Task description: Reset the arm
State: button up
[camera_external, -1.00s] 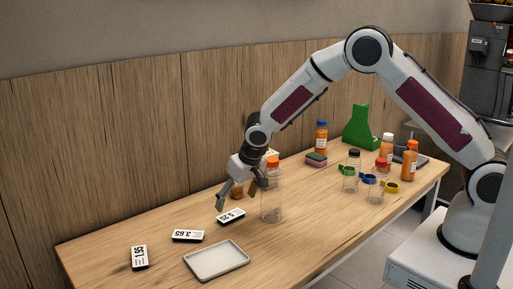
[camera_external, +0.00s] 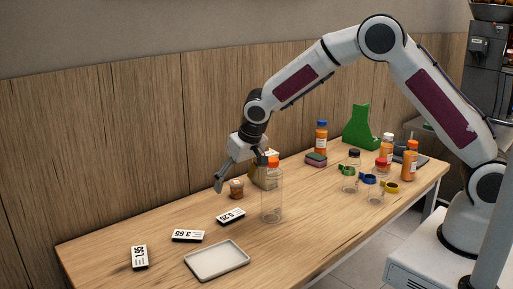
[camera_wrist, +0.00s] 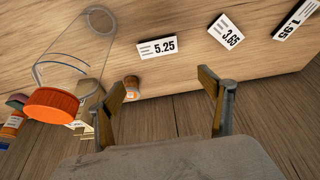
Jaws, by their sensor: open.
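My gripper (camera_external: 240,170) is open and empty, held above the table beside the clear bottle with an orange cap (camera_external: 272,200). The orange-capped bottle (camera_wrist: 72,70) shows at the left of the wrist view, apart from the fingers. A small brown jar (camera_external: 237,188) stands on the table below the gripper, and it shows between the fingers in the wrist view (camera_wrist: 132,84). My arm is bent, reaching from the right over the table.
Price tags (camera_external: 231,216) (camera_external: 187,236) (camera_external: 139,257) and a pale tray (camera_external: 216,261) lie at the table's left end. A tan box (camera_external: 265,177) stands behind the bottle. Several bottles (camera_external: 410,162), a sponge (camera_external: 316,160) and a green stand (camera_external: 361,128) are at the right. A wooden wall runs behind.

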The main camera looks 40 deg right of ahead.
dwell(0.3)
jog(key=shift+m+t, duration=0.3)
jog(key=shift+t, duration=0.1)
jog(key=s+d+r, duration=0.1)
jog(key=d+r, duration=0.2)
jog(key=r, duration=0.1)
jog(key=s+d+r, duration=0.2)
jog(key=d+r, duration=0.2)
jog(key=s+d+r, duration=0.2)
jog(key=d+r, duration=0.1)
jog(key=r, duration=0.1)
jog(key=shift+d+r, duration=0.3)
jog(key=shift+d, duration=0.1)
jog(key=s+d+r, duration=0.5)
jog(key=s, duration=0.5)
jog(key=s+d+r, duration=0.5)
jog(key=s+d, duration=0.1)
jog(key=s, duration=0.4)
jog(key=s+d+f, duration=0.1)
jog(key=s+d, duration=0.1)
jog(key=s, duration=1.1)
jog(key=shift+s+f, duration=0.35)
jog(key=shift+d, duration=0.1)
